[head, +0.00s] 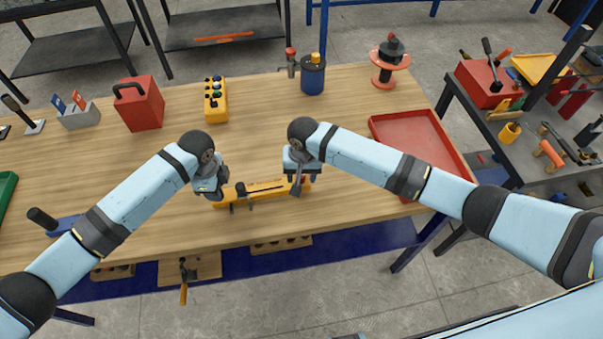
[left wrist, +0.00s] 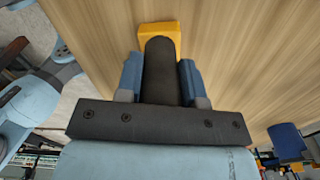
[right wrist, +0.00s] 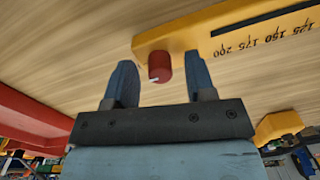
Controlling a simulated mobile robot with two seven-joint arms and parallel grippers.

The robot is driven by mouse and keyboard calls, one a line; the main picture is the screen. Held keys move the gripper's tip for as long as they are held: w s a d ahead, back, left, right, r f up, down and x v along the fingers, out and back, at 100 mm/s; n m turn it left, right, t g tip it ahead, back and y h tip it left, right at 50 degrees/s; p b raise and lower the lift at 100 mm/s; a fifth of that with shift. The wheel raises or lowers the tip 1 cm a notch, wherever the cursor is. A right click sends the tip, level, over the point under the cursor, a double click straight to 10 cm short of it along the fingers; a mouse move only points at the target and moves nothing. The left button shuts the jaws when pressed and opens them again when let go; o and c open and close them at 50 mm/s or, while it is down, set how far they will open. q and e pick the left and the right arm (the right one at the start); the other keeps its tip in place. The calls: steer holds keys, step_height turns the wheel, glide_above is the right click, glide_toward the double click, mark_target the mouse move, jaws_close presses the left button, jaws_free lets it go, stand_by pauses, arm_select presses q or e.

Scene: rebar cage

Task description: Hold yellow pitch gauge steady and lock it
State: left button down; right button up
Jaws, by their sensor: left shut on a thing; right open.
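The yellow pitch gauge (head: 262,190) lies on the wooden table between my two grippers, with a dark slider along it. In the right wrist view the gauge (right wrist: 190,38) shows printed numbers, a dark slot and a red knob (right wrist: 159,66) at its end. My left gripper (head: 214,192) is shut on the gauge's left end; the left wrist view shows a dark grip between its fingers and a yellow end (left wrist: 160,30) beyond. My right gripper (head: 299,180) is open at the gauge's right end. Its fingers (right wrist: 160,85) stand either side of the red knob, apart from it.
A red tray (head: 400,120) lies to the right on the table. A red box (head: 140,105), a yellow control box (head: 215,100) and a blue canister (head: 313,75) stand toward the back. The table between these and the gauge is clear.

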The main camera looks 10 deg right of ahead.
steer(key=shift+f, duration=0.1)
steer(key=c, duration=0.9)
steer(key=shift+n, duration=0.4)
steer(key=n, duration=0.3)
steer(key=shift+n, duration=0.4)
steer(key=n, duration=0.4)
steer(key=shift+n, duration=0.3)
steer(key=n, duration=0.8)
steer(key=shift+w, duration=0.1)
steer(key=shift+n, duration=0.5)
